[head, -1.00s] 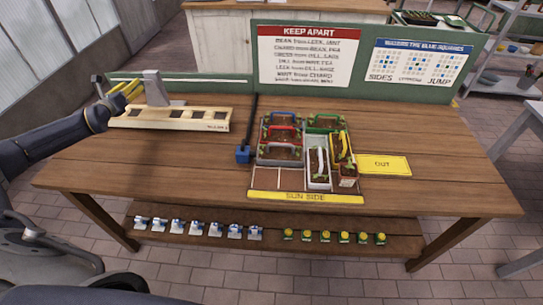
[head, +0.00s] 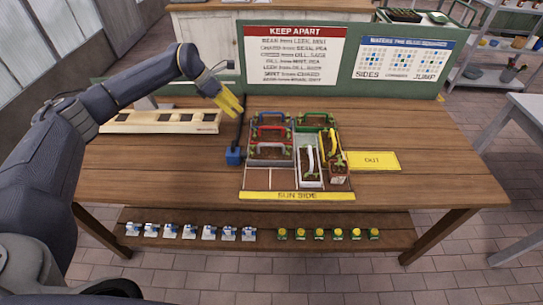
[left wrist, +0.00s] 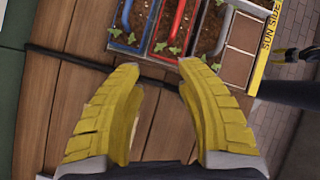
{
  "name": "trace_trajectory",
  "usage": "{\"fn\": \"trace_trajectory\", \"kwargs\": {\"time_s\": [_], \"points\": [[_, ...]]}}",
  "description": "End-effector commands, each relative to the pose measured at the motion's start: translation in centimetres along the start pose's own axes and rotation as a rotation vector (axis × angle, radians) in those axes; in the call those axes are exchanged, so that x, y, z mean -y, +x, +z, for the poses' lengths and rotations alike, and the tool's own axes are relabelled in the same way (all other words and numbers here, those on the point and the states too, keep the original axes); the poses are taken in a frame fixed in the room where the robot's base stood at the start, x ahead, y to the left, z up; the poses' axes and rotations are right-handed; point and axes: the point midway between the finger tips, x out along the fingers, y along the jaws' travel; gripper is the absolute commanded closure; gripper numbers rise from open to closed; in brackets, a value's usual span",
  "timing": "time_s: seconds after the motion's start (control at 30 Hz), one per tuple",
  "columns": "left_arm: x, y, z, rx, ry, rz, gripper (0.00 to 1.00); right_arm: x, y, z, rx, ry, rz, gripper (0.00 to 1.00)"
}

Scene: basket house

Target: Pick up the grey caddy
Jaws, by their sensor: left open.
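The grey caddy (head: 270,153) is a soil-filled box with a grey handle, at the front of the left column of caddies on the table. In the left wrist view, its grey handle (left wrist: 247,6) and some soil and leaves show at the top, cut by the frame edge. My left gripper (head: 238,108) is open and empty above the table, left of and behind the caddy group. Its yellow fingers (left wrist: 160,75) stand wide apart, with bare wood and a dark rod between and beyond them, apart from the caddies.
Behind the grey caddy stand the red caddy (head: 270,133) and blue caddy (head: 270,117). A white caddy (head: 309,168) is on its right. A blue block (head: 233,155) on a dark rod lies left. A wooden rack (head: 160,121) is farther left.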

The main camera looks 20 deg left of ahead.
Motion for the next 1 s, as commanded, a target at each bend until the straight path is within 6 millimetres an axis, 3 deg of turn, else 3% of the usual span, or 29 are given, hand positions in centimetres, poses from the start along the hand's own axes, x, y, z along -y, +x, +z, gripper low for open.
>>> {"fn": "trace_trajectory", "kwargs": {"time_s": [0.03, 0.2, 0.4, 0.53, 1.0], "points": [[1.4, -0.4, 1.4, -0.035, 0.053, -0.038, 0.64, 0.0, 0.0, 0.0, 0.0, 0.0, 0.0, 0.56], [5.3, -1.5, 3.8, -0.145, 0.187, -0.15, 0.64, 0.0, 0.0, 0.0, 0.0, 0.0, 0.0, 0.56], [7.9, -2.7, 5.1, -0.217, 0.268, -0.224, 0.64, 0.0, 0.0, 0.0, 0.0, 0.0, 0.0, 0.56], [8.5, -2.6, 5.2, -0.234, 0.286, -0.242, 0.64, 0.0, 0.0, 0.0, 0.0, 0.0, 0.0, 0.56], [10.3, 4.8, 3.2, -0.236, 0.287, -0.247, 0.64, 0.0, 0.0, -0.1, -0.001, 0.0, 0.0, 0.56]]}}
